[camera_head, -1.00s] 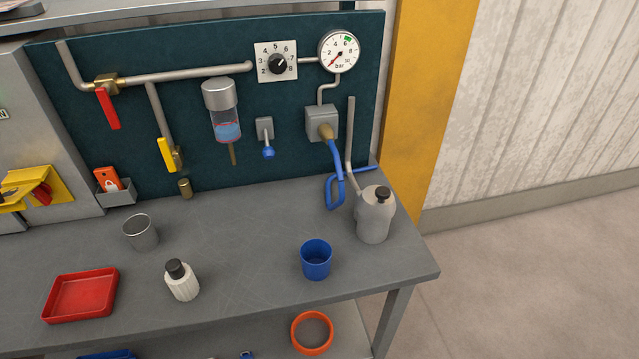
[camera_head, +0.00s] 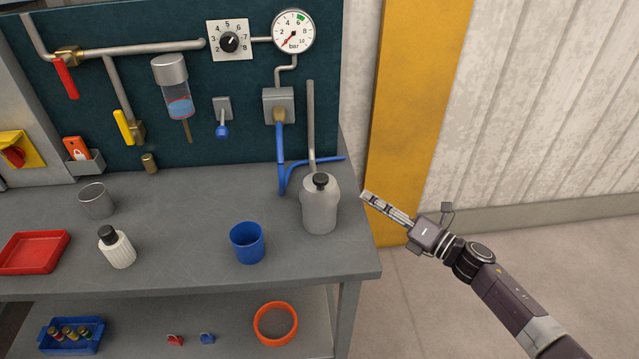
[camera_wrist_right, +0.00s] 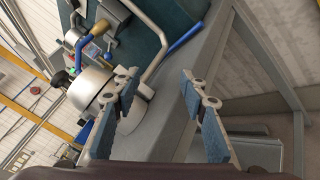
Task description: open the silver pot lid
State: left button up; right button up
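A silver-grey pot (camera_head: 320,212) with a spout stands upright at the right end of the bench in the head view. Its black cap (camera_head: 321,180) sits on top. The pot also shows at the left of the right wrist view (camera_wrist_right: 92,88), tilted by the camera angle, with its black cap (camera_wrist_right: 60,78) at the far left. My right gripper (camera_head: 366,199) is just right of the pot, beyond the bench's right edge, apart from it. In the right wrist view the right gripper (camera_wrist_right: 157,78) is open, with nothing between its fingers. My left gripper is out of view.
Close to the pot are a blue cup (camera_head: 248,245) and a blue hose (camera_head: 281,160). A white bottle (camera_head: 118,250), grey cup (camera_head: 97,202) and red tray (camera_head: 32,254) stand farther left. A yellow post (camera_head: 418,100) rises behind. The floor right of the bench is clear.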

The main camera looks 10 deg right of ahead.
aim_at(321, 177)
jog(key=a+r+n+y, duration=0.1)
jog(key=r+n, duration=0.1)
jog(key=s+a+r+n+g+y, duration=0.1)
jog(key=r+n, duration=0.1)
jog(key=a+r+n+g, duration=0.1)
jog(key=r+n, duration=0.1)
jog(key=shift+s+r+y, duration=0.2)
jog(key=shift+s+y, duration=0.15)
jog(key=shift+y, duration=0.05)
jog(key=s+a+r+n+g+y, duration=0.25)
jog(key=s+r+n+g, duration=0.3)
jog(key=n, duration=0.35)
jog(key=shift+n+t+h, duration=0.25)
jog(key=shift+n+h, duration=0.05)
jog(key=shift+h, duration=0.05)
jog(key=x, duration=0.2)
jog(key=p+x, duration=0.1)
jog(key=x, duration=0.2)
jog(key=p+x, duration=0.1)
jog(key=x, duration=0.2)
jog(key=shift+r, duration=0.4)
jog(key=shift+w+a+f, duration=0.2)
jog(key=shift+a, duration=0.25)
grip_shut()
